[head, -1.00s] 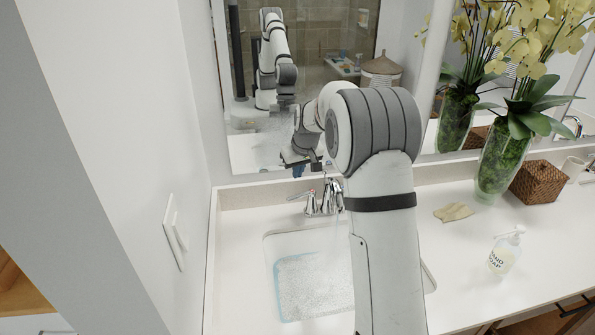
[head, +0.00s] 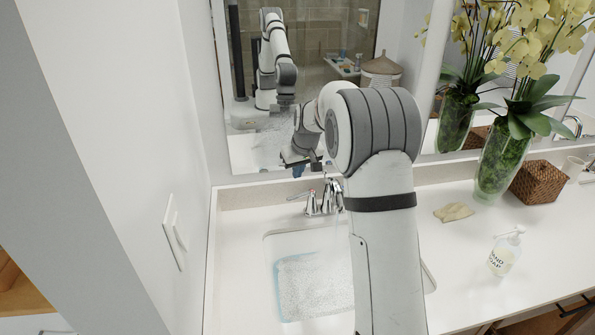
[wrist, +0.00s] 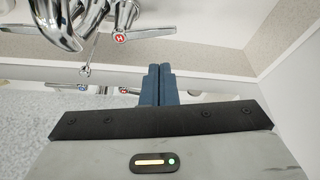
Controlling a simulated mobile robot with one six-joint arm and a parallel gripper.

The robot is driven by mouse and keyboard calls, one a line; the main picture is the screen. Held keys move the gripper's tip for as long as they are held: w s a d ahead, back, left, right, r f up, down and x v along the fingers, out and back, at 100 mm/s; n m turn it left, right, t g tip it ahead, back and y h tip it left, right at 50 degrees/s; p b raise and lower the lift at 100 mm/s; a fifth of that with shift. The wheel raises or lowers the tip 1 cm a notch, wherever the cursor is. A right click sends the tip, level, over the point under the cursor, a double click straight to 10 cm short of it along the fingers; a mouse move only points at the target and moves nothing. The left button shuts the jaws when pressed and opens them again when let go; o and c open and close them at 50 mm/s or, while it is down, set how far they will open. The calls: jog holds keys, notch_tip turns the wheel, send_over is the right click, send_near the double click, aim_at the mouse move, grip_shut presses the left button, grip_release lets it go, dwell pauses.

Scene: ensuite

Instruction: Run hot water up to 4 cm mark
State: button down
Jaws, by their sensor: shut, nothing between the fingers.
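My gripper (head: 299,170) is shut and empty near the mirror's lower edge, just behind and left of the faucet. Its blue fingers (wrist: 160,84) are pressed together in the wrist view. The chrome faucet spout (head: 337,190) stands at the back of the sink (head: 272,242). The hot handle (wrist: 122,37), with a red H mark, is ahead of the fingers and apart from them. A blue-walled container (head: 278,290) sits in the sink with a rippled water surface inside. A thin stream seems to fall from the spout. My arm hides the container's right side; no 4 cm mark is readable.
A wall with a switch plate (head: 174,232) is close on the left. The mirror (head: 245,150) stands behind the faucet.

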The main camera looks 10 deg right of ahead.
dwell(0.3)
jog(key=m+t+b, duration=0.2)
jog(key=m+b, duration=0.6)
jog(key=b, duration=0.2)
send_near(302, 196)
jog(key=s+r, duration=0.2)
jog(key=s+m+t+y+b, duration=0.1)
jog(key=s+m+t+b, duration=0.1)
jog(key=s+m+b, duration=0.7)
jog(key=w+a+f+m+p, duration=0.1)
jog(key=w+a+f, duration=0.1)
jog(key=w+f, duration=0.6)
jog(key=shift+w+f, duration=0.3)
jog(key=shift+w, duration=2)
jog(key=shift+a+p, duration=0.1)
jog(key=shift+p, duration=0.25)
